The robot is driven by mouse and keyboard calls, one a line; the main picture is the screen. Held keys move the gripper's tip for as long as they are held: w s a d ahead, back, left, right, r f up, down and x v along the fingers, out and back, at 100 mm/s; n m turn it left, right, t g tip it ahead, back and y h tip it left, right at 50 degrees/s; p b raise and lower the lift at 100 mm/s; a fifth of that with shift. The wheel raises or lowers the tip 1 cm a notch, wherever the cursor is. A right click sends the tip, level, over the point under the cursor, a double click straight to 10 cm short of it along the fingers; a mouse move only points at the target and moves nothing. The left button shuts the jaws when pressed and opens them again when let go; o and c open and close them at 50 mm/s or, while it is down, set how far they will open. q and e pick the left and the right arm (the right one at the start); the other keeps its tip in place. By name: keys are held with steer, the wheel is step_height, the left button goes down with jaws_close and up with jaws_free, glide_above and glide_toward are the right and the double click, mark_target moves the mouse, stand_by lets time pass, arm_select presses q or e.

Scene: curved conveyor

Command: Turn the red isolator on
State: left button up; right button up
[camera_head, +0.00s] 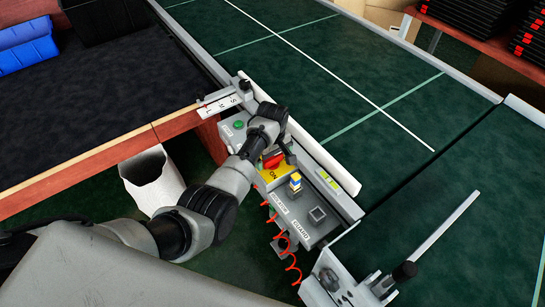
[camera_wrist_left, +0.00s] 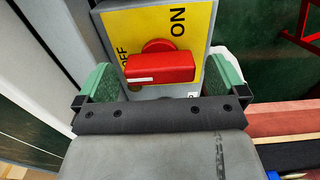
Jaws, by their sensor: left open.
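The red isolator (camera_wrist_left: 160,67) is a rotary handle on a yellow plate (camera_wrist_left: 198,40) marked ON and OFF. In the left wrist view its bar lies crosswise, with a white mark at its left end, on the side of the partly covered OFF label. It also shows in the head view (camera_head: 273,160) on the control panel, partly behind my left gripper (camera_head: 282,150). In the left wrist view my left gripper (camera_wrist_left: 160,78) is open, its green-padded fingers on either side of the handle with gaps between. My right gripper is not in view.
The grey control panel (camera_head: 318,232) also carries a green button (camera_head: 238,124), a blue-yellow key or plug (camera_head: 295,183) and a red coiled cord (camera_head: 285,240). The green conveyor (camera_head: 330,75) runs behind it. A black-topped table (camera_head: 90,110) stands at left.

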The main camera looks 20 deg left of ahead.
arm_select(q)
steer(key=shift+f, duration=0.3)
steer(key=c, duration=0.9)
